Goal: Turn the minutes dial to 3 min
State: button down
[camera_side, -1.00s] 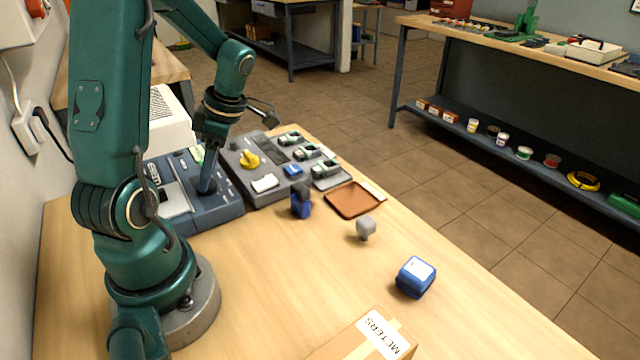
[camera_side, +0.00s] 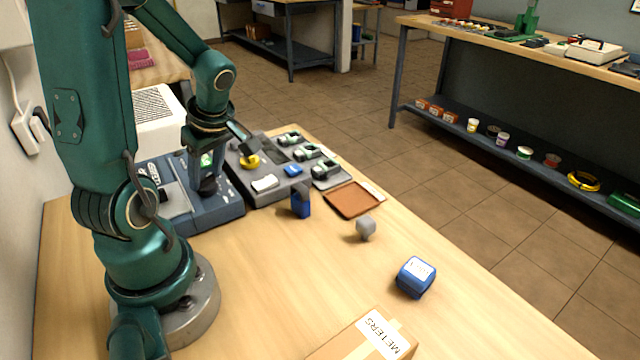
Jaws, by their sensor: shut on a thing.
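A blue-grey device (camera_side: 222,214) with a small lit green display (camera_side: 207,160) stands on the wooden table beside my arm. My gripper (camera_side: 206,186) points down onto its top face and is shut there. The dial lies under the fingers and is hidden, so its pointer and markings cannot be read.
The front middle is clear.

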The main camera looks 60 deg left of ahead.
jog(key=m, duration=0.1)
jog(key=m+t, duration=0.1)
jog(key=m, duration=0.1)
jog(key=shift+s+m+y, duration=0.25)
jog(key=shift+m+y, duration=0.05)
jog(key=shift+s+m+t, duration=0.1)
jog(key=shift+m+t, duration=0.7)
jog(key=shift+m, duration=0.8)
jog(key=shift+c, duration=1.5)
grip_release()
jog(key=shift+r, duration=0.1)
jog(key=shift+v, duration=2.5)
